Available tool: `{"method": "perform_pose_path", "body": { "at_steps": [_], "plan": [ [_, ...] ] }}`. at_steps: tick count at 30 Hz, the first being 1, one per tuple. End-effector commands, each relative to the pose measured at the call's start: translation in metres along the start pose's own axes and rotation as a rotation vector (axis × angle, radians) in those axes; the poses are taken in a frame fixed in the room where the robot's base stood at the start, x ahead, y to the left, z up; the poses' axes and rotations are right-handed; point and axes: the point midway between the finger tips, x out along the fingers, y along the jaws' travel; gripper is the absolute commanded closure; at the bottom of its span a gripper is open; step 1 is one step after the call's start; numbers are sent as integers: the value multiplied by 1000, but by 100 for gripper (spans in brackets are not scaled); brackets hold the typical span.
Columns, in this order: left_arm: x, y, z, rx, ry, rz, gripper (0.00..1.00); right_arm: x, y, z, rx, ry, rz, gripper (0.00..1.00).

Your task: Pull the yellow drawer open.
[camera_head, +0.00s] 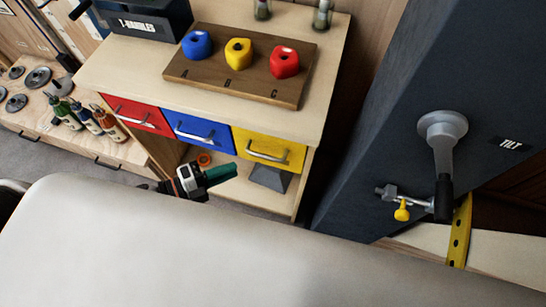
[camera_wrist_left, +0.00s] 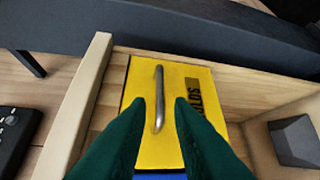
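The yellow drawer (camera_head: 270,150) is the rightmost of three coloured drawers in the wooden cabinet. Its front looks flush with the others, and it has a silver bar handle (camera_head: 268,156). In the left wrist view the yellow drawer front (camera_wrist_left: 168,78) faces me, with its handle (camera_wrist_left: 158,90) running lengthwise between the green fingertips. My left gripper (camera_head: 222,174) is in front of and below the drawers, apart from the handle in the head view. In the left wrist view its fingers (camera_wrist_left: 159,106) are open and empty. My right gripper is not in view.
A red drawer (camera_head: 137,114) and a blue drawer (camera_head: 197,131) sit left of the yellow one. Below is an open shelf with a grey block (camera_head: 270,178). A dark panel (camera_head: 385,100) with a crank handle (camera_head: 443,165) stands close on the right.

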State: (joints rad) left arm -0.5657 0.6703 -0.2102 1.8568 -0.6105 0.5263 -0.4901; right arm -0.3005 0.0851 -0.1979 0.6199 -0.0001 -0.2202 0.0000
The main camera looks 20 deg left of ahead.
Motion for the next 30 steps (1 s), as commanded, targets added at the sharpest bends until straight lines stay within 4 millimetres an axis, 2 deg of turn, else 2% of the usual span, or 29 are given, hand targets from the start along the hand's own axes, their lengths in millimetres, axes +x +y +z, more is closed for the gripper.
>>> {"method": "perform_pose_path", "body": {
  "at_steps": [6,15,21,30],
  "plan": [
    [40,3,-2,-1,3,5,80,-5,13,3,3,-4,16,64],
    [94,2,-2,-3,5,3,80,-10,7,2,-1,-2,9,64],
    [110,1,-2,-5,6,1,80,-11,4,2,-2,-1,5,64],
    [112,0,-2,-5,6,0,80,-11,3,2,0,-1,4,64]
  ]
}}
